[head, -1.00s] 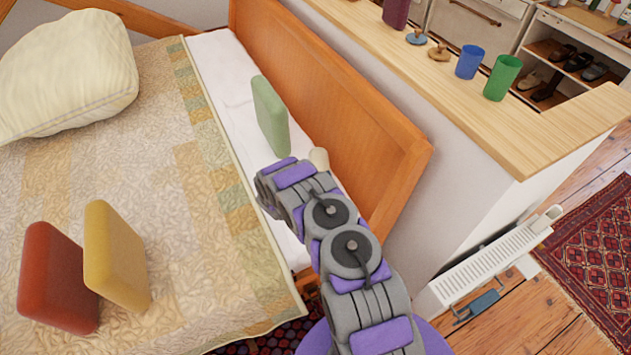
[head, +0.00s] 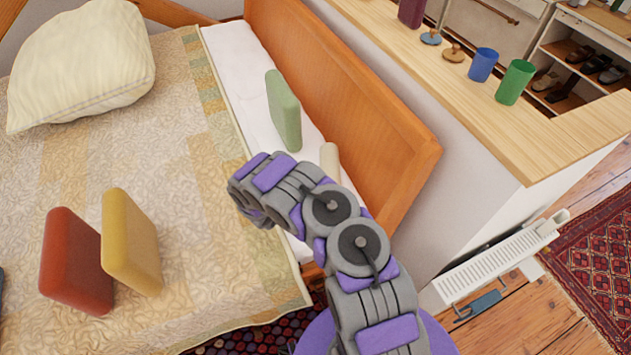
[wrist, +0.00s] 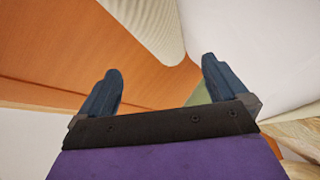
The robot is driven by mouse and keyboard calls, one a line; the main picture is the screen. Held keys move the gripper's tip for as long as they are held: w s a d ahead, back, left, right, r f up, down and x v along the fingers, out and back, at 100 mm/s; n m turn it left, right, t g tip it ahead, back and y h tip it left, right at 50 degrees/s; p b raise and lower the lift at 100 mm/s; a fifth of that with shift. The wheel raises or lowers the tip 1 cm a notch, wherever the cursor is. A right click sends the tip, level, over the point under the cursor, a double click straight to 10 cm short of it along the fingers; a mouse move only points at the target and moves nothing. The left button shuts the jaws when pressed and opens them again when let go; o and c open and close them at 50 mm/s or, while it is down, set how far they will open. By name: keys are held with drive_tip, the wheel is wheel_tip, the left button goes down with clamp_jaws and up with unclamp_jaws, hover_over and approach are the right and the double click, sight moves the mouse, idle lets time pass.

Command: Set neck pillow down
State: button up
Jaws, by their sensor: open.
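My gripper (wrist: 161,68) is open in the wrist view, with nothing between its two dark blue fingers. In the head view my arm bends over the near side of the bed and hides the fingers. A pale beige roll (head: 330,160) lies beside the orange wooden board, just past my arm and partly hidden by it. It may be the neck pillow; I cannot tell for sure. A green cushion-like block (head: 284,110) stands on the white sheet (head: 245,70) farther along. It seems to show between the fingers in the wrist view (wrist: 190,105).
A red block (head: 75,262) and a yellow block (head: 130,242) stand on the quilt (head: 190,200). A large cream pillow (head: 80,65) lies at the far left. The wooden board (head: 345,90) edges the bed. A shelf (head: 540,150) beyond holds cups.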

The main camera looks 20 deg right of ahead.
drive_tip(key=s+d+r+m+g+h, duration=0.1)
drive_tip(key=s+d+r+g+h, duration=0.3)
drive_tip(key=r, duration=0.6)
drive_tip(key=s+d+r+m+y, duration=0.1)
drive_tip(key=d+r, duration=0.5)
drive_tip(key=r, duration=0.4)
drive_tip(key=s+d+r+m+g+y, duration=0.15)
drive_tip(key=s+r+g, duration=0.35)
drive_tip(key=s+r, duration=0.8)
drive_tip(key=s+a+r+g+y, duration=0.1)
drive_tip(key=s+a+r+y, duration=0.2)
drive_tip(key=s, duration=0.4)
drive_tip(key=s+a+r+g+y, duration=0.1)
drive_tip(key=s+a+r+y, duration=0.2)
drive_tip(key=s, duration=0.5)
drive_tip(key=s+a+r+n+t+y, duration=0.1)
drive_tip(key=s+a+n+y, duration=0.4)
drive_tip(key=s+a, duration=0.7)
drive_tip(key=a+t+y, duration=0.1)
drive_tip(key=a, duration=0.3)
drive_tip(key=shift+s+r, duration=0.15)
drive_tip(key=shift+s, duration=0.05)
